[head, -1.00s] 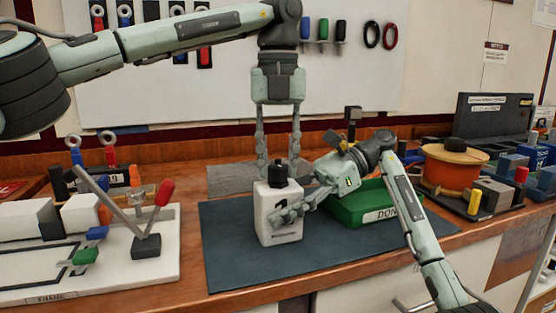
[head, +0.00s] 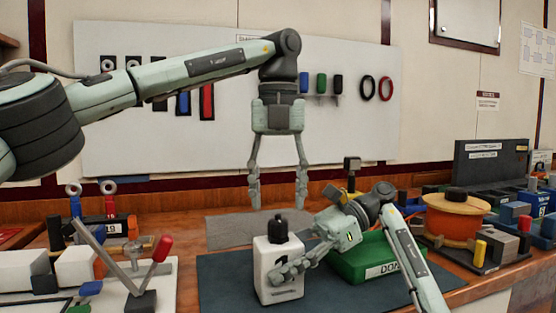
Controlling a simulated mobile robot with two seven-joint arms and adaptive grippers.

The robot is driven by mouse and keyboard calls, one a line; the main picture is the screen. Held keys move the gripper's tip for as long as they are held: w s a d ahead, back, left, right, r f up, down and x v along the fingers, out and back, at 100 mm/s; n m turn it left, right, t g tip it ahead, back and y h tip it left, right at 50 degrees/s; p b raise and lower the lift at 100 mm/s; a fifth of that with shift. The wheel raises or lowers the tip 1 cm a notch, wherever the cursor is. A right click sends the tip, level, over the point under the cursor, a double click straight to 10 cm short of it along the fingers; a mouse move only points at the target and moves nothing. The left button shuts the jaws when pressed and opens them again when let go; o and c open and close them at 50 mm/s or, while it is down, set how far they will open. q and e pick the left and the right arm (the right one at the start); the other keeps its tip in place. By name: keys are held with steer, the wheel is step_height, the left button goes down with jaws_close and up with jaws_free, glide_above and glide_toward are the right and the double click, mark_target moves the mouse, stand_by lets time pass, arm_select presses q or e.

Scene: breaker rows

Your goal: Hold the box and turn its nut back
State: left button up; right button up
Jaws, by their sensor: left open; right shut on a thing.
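The white box (head: 268,256) stands upright on a dark blue mat (head: 225,276), with a dark mark on its front. A black nut (head: 278,229) sits on top of it. My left gripper (head: 277,200) hangs pointing down above the box and nut, its fingers spread wide and empty, apart from the nut. My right gripper (head: 286,271) reaches in from the right and is shut on the white box. Its fingers lie across the box's right and front side and hide part of it.
A green tray (head: 352,269) marked "DON…" stands just right of the box, close to my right arm. An orange spool (head: 453,226) is further right. A white board with a red-handled lever (head: 161,249) is at left. A grey mat (head: 228,232) lies behind.

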mark_target(278, 219)
arm_select(q)
step_height(278, 219, up, 8)
stand_by(0.7)
arm_select(e)
steer(key=o, duration=1.6)
steer(key=shift+o, duration=0.2)
